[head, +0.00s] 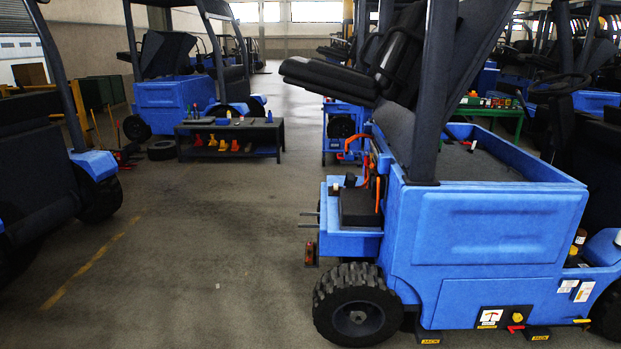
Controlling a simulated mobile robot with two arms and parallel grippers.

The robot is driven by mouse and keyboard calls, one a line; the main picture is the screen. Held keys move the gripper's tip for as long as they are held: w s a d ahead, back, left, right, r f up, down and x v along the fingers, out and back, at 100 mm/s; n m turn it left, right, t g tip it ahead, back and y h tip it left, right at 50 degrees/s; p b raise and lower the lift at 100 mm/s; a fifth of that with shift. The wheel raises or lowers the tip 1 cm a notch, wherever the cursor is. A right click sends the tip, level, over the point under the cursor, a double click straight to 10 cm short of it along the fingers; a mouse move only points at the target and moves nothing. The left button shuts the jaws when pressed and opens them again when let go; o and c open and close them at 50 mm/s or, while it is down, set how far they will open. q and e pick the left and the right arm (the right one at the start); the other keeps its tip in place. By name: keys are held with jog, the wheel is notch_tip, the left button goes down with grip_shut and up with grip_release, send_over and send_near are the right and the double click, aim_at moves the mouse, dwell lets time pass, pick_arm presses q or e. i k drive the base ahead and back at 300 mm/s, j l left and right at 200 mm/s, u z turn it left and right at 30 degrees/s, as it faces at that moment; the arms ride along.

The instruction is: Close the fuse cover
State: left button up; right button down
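The nearest blue forklift (490,228) stands on the right with its seat (330,80) tipped up. A dark box (358,208) sits in its open left-hand compartment, with orange cables (367,150) above and beside it. I cannot pick out a fuse cover for certain at this size, nor tell whether one is open or shut. Neither of my grippers shows in the head view.
Two thin grey bars (309,220) stick out left of the compartment, above the front wheel (357,304). A low dark bench (230,135) with coloured items stands farther back. Another forklift (60,190) stands at the left edge. The floor (200,250) between is clear.

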aim_at(351, 181)
jog(key=i+u, duration=0.15)
jog(key=i, duration=0.55)
jog(key=i+l+u, duration=0.15)
jog(key=i, duration=0.55)
jog(key=i+l+u, duration=0.15)
jog(key=i, duration=0.55)
